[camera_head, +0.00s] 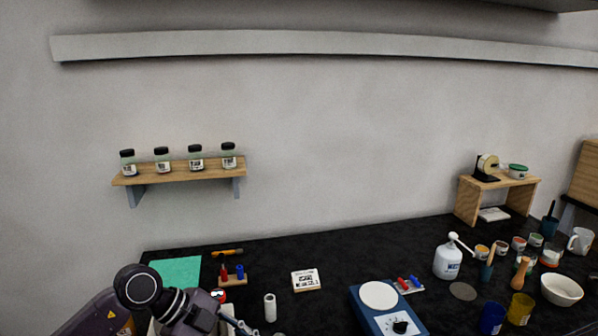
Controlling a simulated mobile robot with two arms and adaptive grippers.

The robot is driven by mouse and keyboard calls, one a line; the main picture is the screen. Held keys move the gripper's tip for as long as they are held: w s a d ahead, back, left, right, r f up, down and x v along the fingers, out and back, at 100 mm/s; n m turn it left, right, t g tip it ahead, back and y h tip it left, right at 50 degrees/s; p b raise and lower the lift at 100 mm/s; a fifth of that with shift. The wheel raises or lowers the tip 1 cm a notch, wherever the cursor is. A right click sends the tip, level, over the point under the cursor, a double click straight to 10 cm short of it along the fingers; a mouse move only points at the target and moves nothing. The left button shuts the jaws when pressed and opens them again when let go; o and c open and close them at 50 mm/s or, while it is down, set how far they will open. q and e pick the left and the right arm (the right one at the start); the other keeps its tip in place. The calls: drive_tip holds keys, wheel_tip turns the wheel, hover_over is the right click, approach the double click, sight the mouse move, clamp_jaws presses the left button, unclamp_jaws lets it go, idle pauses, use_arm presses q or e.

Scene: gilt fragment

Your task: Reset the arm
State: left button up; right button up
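My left arm (138,287) comes in from the lower left, over the front left of the black table. Its dark wrist parts bend down toward the bottom edge. What looks like the end of my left gripper (240,325) is at the bottom edge, small and partly cut off. I cannot tell whether its fingers are open or shut, or whether they hold anything. My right arm and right gripper are not in view.
Near the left arm are a green mat (177,271), a small rack (233,280) and a white cylinder (270,307). A blue hotplate (387,312) is front centre. Bottles, cups and a white bowl (561,290) crowd the right. The black table's back middle (350,255) is clear.

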use_arm(q)
drive_tip(key=s+d+r+m+t+h, duration=0.1)
drive_tip(key=s+d+r+h, duration=0.1)
drive_tip(key=d+r+h, duration=0.7)
wheel_tip(320, 180, up, 9)
drive_tip(key=w+d+n+t+h, duration=0.15)
drive_tip(key=n+t, duration=0.25)
drive_tip(key=t, duration=0.4)
drive_tip(key=w+a+f+n+t+y, duration=0.1)
drive_tip(key=w+a+n+t+y, duration=0.3)
drive_tip(key=a+n+t+y, duration=0.7)
drive_tip(key=s+a+f+n+g+y, duration=0.3)
drive_tip(key=a+f+n+g+y, duration=0.45)
drive_tip(key=f, duration=0.65)
drive_tip(key=s+a+f+g, duration=0.1)
drive_tip(key=s+f+g, duration=0.4)
drive_tip(key=s+f, duration=0.65)
drive_tip(key=s+a+f+g, duration=0.1)
drive_tip(key=s+f+g, duration=0.65)
drive_tip(key=s, duration=0.75)
wheel_tip(320, 180, down, 29)
drive_tip(key=s+b, duration=0.2)
drive_tip(key=b, duration=0.1)
drive_tip(key=s+a+f+b, duration=0.2)
drive_tip(key=s+f, duration=1.4)
drive_tip(key=f, duration=0.3)
drive_tip(key=shift+s+a+f+g, duration=0.15)
drive_tip(key=shift+s+a+g, duration=0.15)
drive_tip(key=shift+s+a, duration=0.1)
